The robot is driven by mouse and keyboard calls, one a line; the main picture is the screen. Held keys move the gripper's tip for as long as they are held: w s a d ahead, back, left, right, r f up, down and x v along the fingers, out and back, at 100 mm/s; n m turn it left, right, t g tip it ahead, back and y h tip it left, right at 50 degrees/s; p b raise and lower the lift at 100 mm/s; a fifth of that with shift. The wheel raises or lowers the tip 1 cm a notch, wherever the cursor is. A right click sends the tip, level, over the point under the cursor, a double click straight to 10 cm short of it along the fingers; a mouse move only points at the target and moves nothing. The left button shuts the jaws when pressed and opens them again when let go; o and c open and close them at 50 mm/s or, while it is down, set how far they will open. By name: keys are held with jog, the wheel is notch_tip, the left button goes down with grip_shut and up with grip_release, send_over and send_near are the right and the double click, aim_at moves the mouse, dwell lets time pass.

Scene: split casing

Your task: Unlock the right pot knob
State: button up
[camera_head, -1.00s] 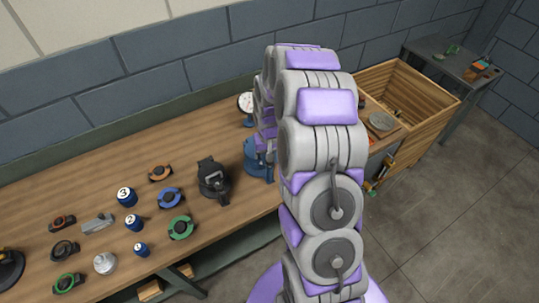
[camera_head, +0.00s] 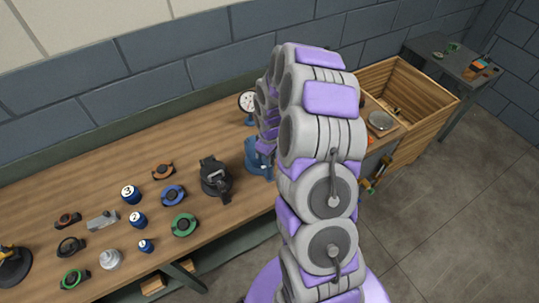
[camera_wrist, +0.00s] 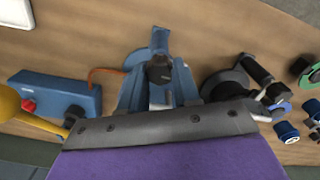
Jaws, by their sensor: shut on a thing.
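A blue device (camera_head: 258,158) stands near the bench's right end, partly hidden by my arm. In the wrist view it shows as a blue forked body (camera_wrist: 180,84) with a black knob (camera_wrist: 160,70). My gripper (camera_wrist: 162,126) shows there as a dark plate and purple cover over the device's near side. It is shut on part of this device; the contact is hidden. A black pot-like casing (camera_head: 215,176) stands to the left, with a black handle (camera_wrist: 256,69) in the wrist view. I cannot tell which part is the right pot knob.
A dial gauge (camera_head: 248,101) stands behind the blue device. A blue box with a red button (camera_wrist: 62,97) lies left in the wrist view. Numbered blue cans (camera_head: 131,194) and coloured rings (camera_head: 184,225) cover the bench's left. A wooden crate (camera_head: 430,92) stands right.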

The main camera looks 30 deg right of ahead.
jog(key=shift+n, duration=0.3)
jog(key=o, duration=1.1)
jog(key=shift+c, duration=0.2)
notch_tip(320, 180, up, 17)
jog(key=shift+r+p, duration=0.15)
jog(key=shift+p, duration=0.15)
